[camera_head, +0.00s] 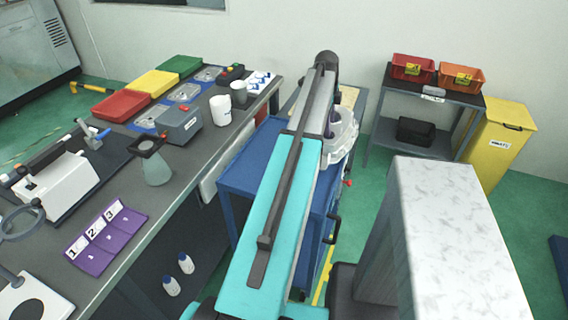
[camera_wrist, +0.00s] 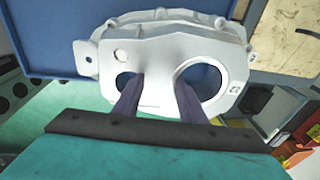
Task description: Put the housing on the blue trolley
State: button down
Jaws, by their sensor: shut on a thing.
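The housing (camera_head: 345,138) is a pale silver casting with two round openings and a flanged rim. In the wrist view the housing (camera_wrist: 160,52) fills the upper middle. My gripper (camera_wrist: 152,84) is shut on it, one finger at each opening, gripping the wall between them. The blue trolley (camera_head: 243,165) stands beneath my arm in the head view, and its blue top (camera_wrist: 45,40) shows behind the housing in the wrist view. The housing appears at the trolley's right side in the head view; whether it touches the top I cannot tell.
A grey bench (camera_head: 200,150) with trays, cups and tools runs along the left. A dark shelf (camera_head: 440,105) with red and orange bins and a yellow bin (camera_head: 497,140) stand at the back right. A pale marbled block (camera_head: 450,230) is close at right. Green floor lies between.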

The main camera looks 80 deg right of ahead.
jog(key=shift+w+f+b, duration=0.5)
jog(key=shift+f, duration=0.1)
